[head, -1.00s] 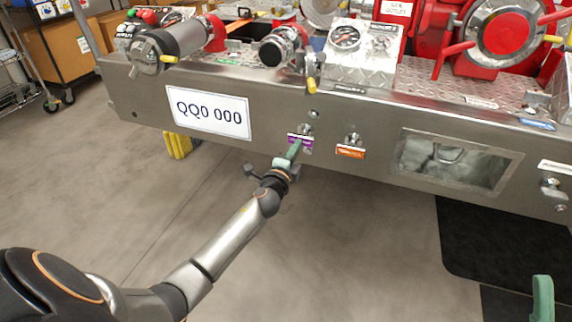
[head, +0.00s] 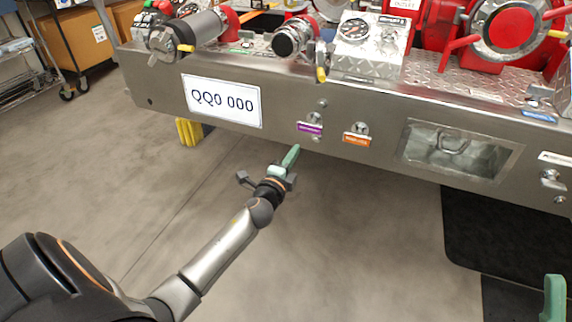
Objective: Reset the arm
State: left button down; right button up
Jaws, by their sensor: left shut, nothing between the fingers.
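My left arm comes in from the lower left. Its gripper (head: 290,158) has green fingers that are shut with nothing between them. It is in front of and below the steel bumper (head: 340,100), apart from the purple-labelled fitting (head: 310,128). An orange-labelled fitting (head: 357,138) is to the right of that one. A green finger (head: 554,298) of my right gripper shows at the lower right edge; the rest of that gripper is out of view.
The bumper carries a number plate (head: 222,100), a recessed box (head: 461,150), a gauge panel (head: 368,45) and red valves (head: 505,30). A wheeled rack (head: 20,60) stands at the upper left. The grey floor (head: 340,250) below the bumper is open, with a black mat (head: 500,235) at the right.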

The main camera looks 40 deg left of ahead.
pick_arm(q)
jog(key=shift+v, duration=2.55)
